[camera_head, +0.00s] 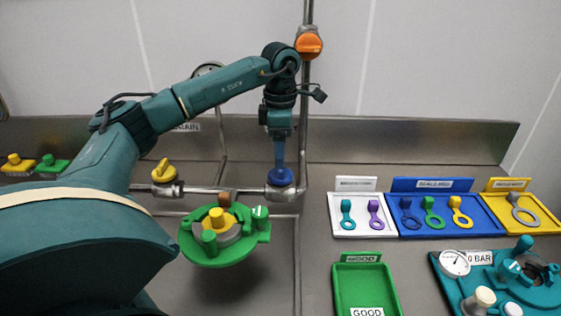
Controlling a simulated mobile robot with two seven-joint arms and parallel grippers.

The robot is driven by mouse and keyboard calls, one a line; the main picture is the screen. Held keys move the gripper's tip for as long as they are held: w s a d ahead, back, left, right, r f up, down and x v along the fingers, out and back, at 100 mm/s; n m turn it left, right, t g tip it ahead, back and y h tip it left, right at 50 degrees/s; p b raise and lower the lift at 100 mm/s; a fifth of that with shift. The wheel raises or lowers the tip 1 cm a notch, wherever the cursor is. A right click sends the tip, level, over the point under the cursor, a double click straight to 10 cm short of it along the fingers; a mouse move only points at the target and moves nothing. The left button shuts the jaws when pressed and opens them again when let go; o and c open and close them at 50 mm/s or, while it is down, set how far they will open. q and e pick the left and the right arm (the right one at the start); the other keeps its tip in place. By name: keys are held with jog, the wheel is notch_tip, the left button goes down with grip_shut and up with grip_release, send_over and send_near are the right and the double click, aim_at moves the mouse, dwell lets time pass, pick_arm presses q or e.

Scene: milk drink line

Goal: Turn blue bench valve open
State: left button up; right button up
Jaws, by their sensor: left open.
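The blue bench valve (281,178) sits on the horizontal steel pipe, near where it meets the vertical pipe. My left gripper (280,160) points straight down onto it from above, with its fingers at the top of the blue knob. The jaws are open. The fingers hide part of the knob, and I cannot tell whether they touch it or how its handle is turned. My right gripper is not in view.
A yellow valve (165,172) sits left on the same pipe. An orange valve (309,43) is high on the vertical pipe. A green fixture (212,258) stands in front. Trays with coloured parts, a green tray (366,285) and a gauge (454,264) are at right.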

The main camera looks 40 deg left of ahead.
aim_at(281, 172)
pick_arm(q)
jog(key=shift+f, duration=2.2)
jog(key=c, duration=1)
